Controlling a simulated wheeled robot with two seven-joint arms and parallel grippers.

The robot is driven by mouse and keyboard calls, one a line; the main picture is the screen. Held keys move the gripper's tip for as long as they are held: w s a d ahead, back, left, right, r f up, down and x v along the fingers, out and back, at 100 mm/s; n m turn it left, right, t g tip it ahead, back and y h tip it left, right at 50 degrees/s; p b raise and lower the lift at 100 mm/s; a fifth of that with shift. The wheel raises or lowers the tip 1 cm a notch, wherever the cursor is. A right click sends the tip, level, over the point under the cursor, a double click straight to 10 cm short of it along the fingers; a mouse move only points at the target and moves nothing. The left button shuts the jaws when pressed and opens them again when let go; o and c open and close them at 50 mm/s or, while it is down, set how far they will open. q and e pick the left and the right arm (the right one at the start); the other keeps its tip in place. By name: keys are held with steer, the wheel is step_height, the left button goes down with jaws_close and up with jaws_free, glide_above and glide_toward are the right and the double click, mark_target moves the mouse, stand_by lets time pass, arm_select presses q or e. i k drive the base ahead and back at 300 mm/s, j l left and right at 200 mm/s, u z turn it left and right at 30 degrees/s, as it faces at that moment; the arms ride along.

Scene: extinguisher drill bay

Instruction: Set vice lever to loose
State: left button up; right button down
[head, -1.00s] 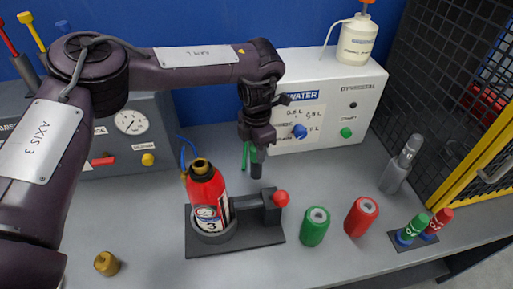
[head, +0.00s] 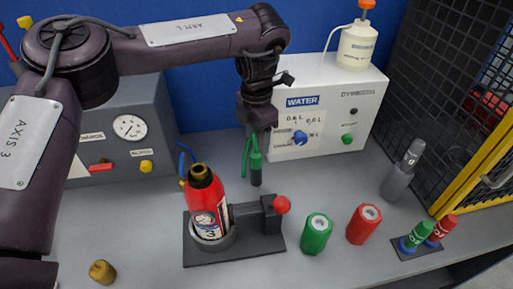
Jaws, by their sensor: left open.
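The vice (head: 235,250) is a dark base plate with a round clamp. A red extinguisher body (head: 205,202) with a brass neck stands upright in the clamp. The vice lever (head: 282,205) shows as a red ball knob at the right end of the vice, beside a dark block. My left gripper (head: 258,127) points down above and behind the vice, up and left of the red knob in the picture. It is open, apart from the lever, and holds nothing that I can see. Its fingertips are hard to make out against the green tool behind. My right gripper is not in view.
Green (head: 317,233) and red (head: 363,224) cylinders stand right of the vice. A white water unit (head: 345,115) stands behind, and a brass piece (head: 102,271) lies front left. The bench between is clear.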

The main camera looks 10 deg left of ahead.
mark_target(281, 204)
steer(key=k+l, duration=0.25)
steer(key=l, duration=0.15)
steer(key=k+l, duration=0.25)
steer(key=l, duration=0.15)
steer(key=k+l, duration=0.55)
steer(key=l, duration=0.25)
